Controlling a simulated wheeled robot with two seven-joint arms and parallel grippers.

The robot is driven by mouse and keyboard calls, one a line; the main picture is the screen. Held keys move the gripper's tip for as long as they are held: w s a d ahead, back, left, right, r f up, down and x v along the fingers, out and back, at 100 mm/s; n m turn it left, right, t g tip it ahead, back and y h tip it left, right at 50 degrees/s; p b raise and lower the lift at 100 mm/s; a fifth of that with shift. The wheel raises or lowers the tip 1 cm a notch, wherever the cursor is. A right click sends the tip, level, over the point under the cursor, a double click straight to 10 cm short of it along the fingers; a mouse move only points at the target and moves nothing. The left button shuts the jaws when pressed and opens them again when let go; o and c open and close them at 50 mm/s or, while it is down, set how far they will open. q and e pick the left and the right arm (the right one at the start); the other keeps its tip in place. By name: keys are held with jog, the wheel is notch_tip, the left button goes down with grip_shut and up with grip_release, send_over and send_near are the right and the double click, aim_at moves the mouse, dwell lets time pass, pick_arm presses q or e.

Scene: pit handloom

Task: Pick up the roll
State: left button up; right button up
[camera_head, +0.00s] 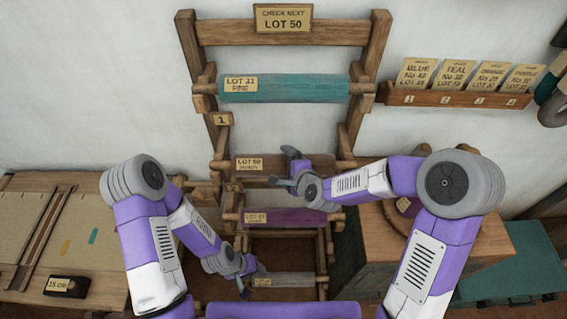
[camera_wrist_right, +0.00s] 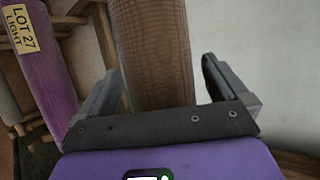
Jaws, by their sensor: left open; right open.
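A brown roll tagged LOT 50 (camera_head: 320,161) lies across the second level of the wooden rack. My right gripper (camera_head: 287,168) is at this roll, partly covering it in the head view. In the right wrist view the brown, finely ribbed roll (camera_wrist_right: 155,45) stands between the two open fingers, with a gap visible at the right finger; contact at the left finger is unclear. My left gripper (camera_head: 257,269) is open and low, in front of the rack near the grey bottom roll (camera_head: 290,280).
A teal LOT 21 roll (camera_head: 300,88) hangs above, and a purple LOT 27 roll (camera_head: 290,217) below, also close by in the wrist view (camera_wrist_right: 40,70). A card rack (camera_head: 458,96) is on the right wall. A wooden table (camera_head: 85,240) stands left, a chest (camera_head: 375,245) right.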

jog(key=shift+w+a+f, duration=0.15)
jog(key=shift+w+f, duration=0.05)
